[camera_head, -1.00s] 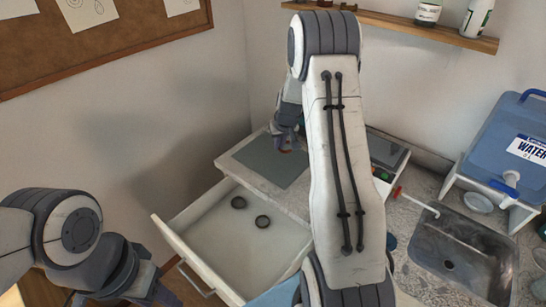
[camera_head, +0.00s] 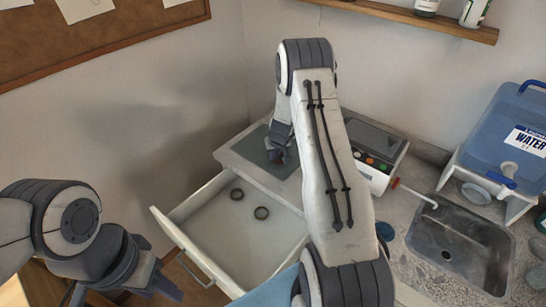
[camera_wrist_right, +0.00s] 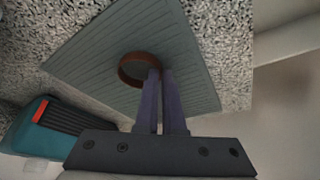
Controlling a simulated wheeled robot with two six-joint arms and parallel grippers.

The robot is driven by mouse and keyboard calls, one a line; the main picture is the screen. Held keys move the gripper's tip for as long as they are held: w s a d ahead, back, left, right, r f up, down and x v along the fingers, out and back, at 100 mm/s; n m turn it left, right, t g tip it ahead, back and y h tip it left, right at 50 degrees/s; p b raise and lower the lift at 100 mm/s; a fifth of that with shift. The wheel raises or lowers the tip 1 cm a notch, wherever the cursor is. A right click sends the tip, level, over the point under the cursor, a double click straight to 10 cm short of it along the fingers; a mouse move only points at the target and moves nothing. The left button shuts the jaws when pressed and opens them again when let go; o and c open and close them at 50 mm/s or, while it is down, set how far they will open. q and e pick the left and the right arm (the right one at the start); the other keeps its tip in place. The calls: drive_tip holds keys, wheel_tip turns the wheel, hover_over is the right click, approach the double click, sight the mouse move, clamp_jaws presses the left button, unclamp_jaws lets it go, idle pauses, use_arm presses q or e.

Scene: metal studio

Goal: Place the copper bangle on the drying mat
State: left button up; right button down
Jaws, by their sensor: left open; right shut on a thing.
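The copper bangle (camera_wrist_right: 126,70) is a brown ring between the tips of my right gripper (camera_wrist_right: 162,76) in the right wrist view. It is over the grey-green ribbed drying mat (camera_wrist_right: 195,62); whether it touches the mat I cannot tell. In the head view my right gripper (camera_head: 278,157) is low at the right part of the mat (camera_head: 253,150), which lies on the counter behind the open drawer. The bangle is hard to make out there. My left gripper (camera_head: 165,288) is open and empty at lower left, away from the mat.
Farther right are a sink (camera_head: 460,250) and a blue water tank (camera_head: 505,135).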

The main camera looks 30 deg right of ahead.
drive_tip(key=shift+f, duration=0.1)
drive_tip(key=shift+f, duration=0.15)
drive_tip(key=c, duration=1)
unclamp_jaws()
drive_tip(key=shift+c, duration=0.2)
